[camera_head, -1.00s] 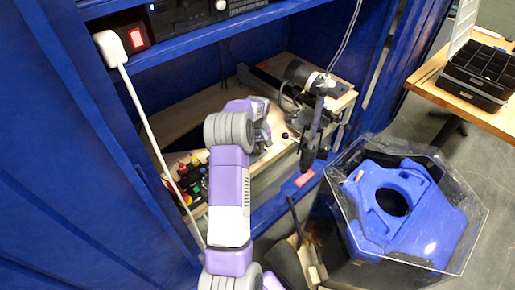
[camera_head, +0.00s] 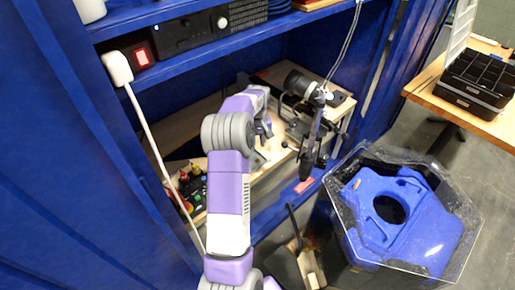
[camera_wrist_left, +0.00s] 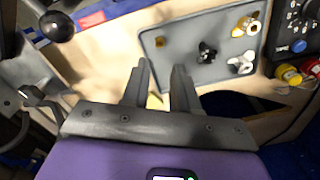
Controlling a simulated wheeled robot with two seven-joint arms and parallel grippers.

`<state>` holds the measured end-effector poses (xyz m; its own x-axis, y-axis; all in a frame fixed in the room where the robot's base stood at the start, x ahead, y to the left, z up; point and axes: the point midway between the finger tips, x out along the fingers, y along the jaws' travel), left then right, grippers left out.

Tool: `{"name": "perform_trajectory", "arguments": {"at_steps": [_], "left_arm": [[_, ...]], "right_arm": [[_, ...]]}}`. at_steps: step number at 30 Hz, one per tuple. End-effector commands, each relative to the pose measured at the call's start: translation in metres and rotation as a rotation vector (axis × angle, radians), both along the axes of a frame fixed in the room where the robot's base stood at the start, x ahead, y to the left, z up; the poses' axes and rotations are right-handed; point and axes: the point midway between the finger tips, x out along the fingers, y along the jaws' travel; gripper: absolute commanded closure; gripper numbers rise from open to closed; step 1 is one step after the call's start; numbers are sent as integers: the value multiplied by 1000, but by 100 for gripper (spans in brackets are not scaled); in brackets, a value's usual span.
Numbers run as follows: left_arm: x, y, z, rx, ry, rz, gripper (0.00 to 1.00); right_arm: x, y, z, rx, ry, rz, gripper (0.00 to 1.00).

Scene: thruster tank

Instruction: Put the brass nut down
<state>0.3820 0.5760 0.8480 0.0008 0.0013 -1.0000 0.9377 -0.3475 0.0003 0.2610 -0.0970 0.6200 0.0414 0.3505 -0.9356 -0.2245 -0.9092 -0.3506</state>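In the left wrist view a small brass-coloured piece (camera_wrist_left: 160,41), which looks like the brass nut, lies on a grey tray (camera_wrist_left: 185,74) near its left edge. My left gripper (camera_wrist_left: 162,66) is in front of the tray with its two fingers apart; nothing is clearly held between the fingertips. A small yellowish patch shows lower between the fingers; I cannot tell what it is. In the head view my left gripper (camera_head: 266,128) is over the wooden bench inside the blue cabinet, partly hidden by its wrist. My right gripper is not in view.
The tray also holds a brass-coloured knob (camera_wrist_left: 246,26), a black knob (camera_wrist_left: 207,53) and a white one (camera_wrist_left: 241,63). A dark clamp-like device (camera_head: 312,140) stands right of the gripper. A blue tank part (camera_head: 410,225) is at right, a black organiser (camera_head: 478,80) beyond.

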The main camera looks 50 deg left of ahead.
Motion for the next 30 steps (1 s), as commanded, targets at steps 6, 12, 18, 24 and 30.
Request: {"name": "perform_trajectory", "arguments": {"at_steps": [6, 12, 18, 24, 30], "left_arm": [[0, 0, 28, 0, 0, -1, 72], [0, 0, 32, -1, 0, -1, 72], [0, 0, 32, -1, 0, -1, 72], [0, 0, 31, -1, 0, -1, 72], [9, -14, 20, -26, -7, -23, 72]], "right_arm": [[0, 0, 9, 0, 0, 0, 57], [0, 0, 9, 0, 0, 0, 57], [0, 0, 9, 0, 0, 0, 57], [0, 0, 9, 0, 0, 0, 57], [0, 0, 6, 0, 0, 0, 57]]}}
